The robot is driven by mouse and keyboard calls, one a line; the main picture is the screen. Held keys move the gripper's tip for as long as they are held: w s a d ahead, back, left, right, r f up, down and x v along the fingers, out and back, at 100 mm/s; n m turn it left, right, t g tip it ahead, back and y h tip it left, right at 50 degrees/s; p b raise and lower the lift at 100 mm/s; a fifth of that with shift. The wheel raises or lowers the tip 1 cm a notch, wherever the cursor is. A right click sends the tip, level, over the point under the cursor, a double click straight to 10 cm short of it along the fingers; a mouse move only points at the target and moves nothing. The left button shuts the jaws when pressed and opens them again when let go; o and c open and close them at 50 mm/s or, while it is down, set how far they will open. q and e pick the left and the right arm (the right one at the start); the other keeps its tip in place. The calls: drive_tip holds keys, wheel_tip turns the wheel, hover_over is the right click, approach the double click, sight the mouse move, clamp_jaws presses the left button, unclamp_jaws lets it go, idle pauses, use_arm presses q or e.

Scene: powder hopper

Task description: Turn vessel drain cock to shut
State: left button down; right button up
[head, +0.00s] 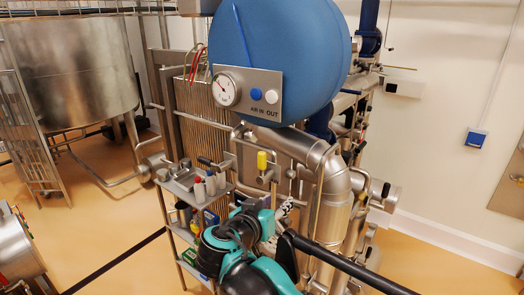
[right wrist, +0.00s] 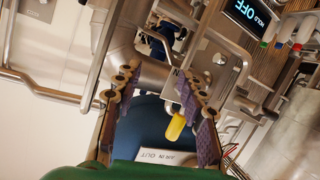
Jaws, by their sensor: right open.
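The blue vessel (head: 280,50) fills the top middle of the head view. A yellow-handled cock (head: 262,160) stands below its gauge panel, with the yellow handle upright; I take it for the drain cock. My right gripper (head: 281,213) is just below and right of the handle, partly hidden by my teal arm. In the right wrist view the right gripper (right wrist: 156,78) is open, its purple-padded fingers spread. The yellow handle (right wrist: 175,127) shows near the right-hand finger, apparently beyond the fingers and not gripped. Contact cannot be told. My left gripper is not in view.
A gauge panel (head: 248,95) marked AIR IN OUT sits on the vessel. A narrow shelf rack (head: 188,190) with small bottles stands left of my arm. Thick steel pipes (head: 335,200) crowd the right side. Open floor (head: 110,215) lies to the left.

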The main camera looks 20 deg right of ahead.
sight(260, 159)
drive_tip(key=w+a+r+m+t+h, duration=0.2)
drive_tip(key=w+a+r+t, duration=0.1)
drive_tip(key=a+r, duration=0.4)
drive_tip(key=x, duration=0.3)
drive_tip(key=p+x, duration=0.1)
drive_tip(key=x, duration=0.2)
drive_tip(key=r+x, duration=0.1)
drive_tip(key=x, duration=0.1)
drive_tip(key=shift+w+d+r, duration=0.1)
drive_tip(key=shift+d, duration=0.35)
drive_tip(key=shift+c, duration=0.4)
clamp_jaws()
